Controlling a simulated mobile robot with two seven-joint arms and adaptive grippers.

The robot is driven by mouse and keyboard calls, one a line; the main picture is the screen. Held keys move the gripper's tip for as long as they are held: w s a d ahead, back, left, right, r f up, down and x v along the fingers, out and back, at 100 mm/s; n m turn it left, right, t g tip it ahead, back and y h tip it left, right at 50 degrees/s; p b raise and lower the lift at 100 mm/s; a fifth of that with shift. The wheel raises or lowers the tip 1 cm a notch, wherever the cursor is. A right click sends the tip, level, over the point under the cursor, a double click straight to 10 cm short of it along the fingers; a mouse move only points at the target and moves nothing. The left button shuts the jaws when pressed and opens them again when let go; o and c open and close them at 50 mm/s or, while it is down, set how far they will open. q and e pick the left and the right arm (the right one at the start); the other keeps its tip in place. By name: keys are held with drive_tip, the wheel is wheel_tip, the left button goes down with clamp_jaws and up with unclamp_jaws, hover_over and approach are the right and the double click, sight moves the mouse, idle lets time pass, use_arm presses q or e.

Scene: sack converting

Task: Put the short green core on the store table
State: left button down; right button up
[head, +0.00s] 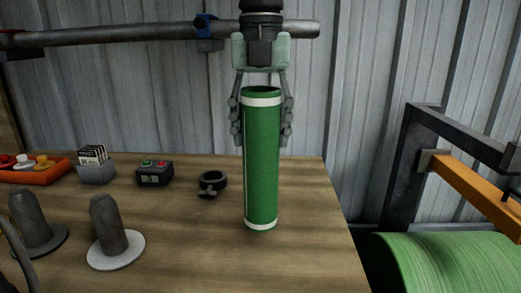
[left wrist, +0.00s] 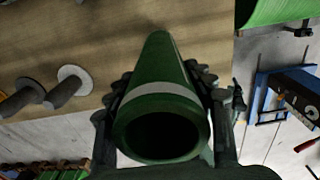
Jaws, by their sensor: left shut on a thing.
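The green core (head: 262,160) is a hollow tube with white bands near its ends. It is upright in the head view, over the right part of the wooden table (head: 315,260). My left gripper (head: 262,122) comes from above and is shut on its upper part, one finger on each side. The left wrist view shows the core's open end (left wrist: 165,133) close to the camera, between the fingers, with the table (left wrist: 100,40) beyond. I cannot tell whether its lower end touches the wood. My right gripper is not in view.
Two grey pegs on round bases (head: 108,220) (head: 32,215) stand at the left. Behind are a black ring clamp (head: 213,182), a dark button box (head: 155,173), a card holder (head: 95,172) and an orange tray (head: 50,175). A large green roll (head: 450,262) lies beyond the table's right edge.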

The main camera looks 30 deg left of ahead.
sight(261, 163)
use_arm(q)
wheel_tip(261, 163, down, 4)
drive_tip(key=shift+r, duration=0.1)
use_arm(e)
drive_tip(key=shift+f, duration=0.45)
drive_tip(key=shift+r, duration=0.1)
use_arm(q)
drive_tip(key=c, duration=0.8)
unclamp_jaws()
drive_tip(key=shift+o, duration=1)
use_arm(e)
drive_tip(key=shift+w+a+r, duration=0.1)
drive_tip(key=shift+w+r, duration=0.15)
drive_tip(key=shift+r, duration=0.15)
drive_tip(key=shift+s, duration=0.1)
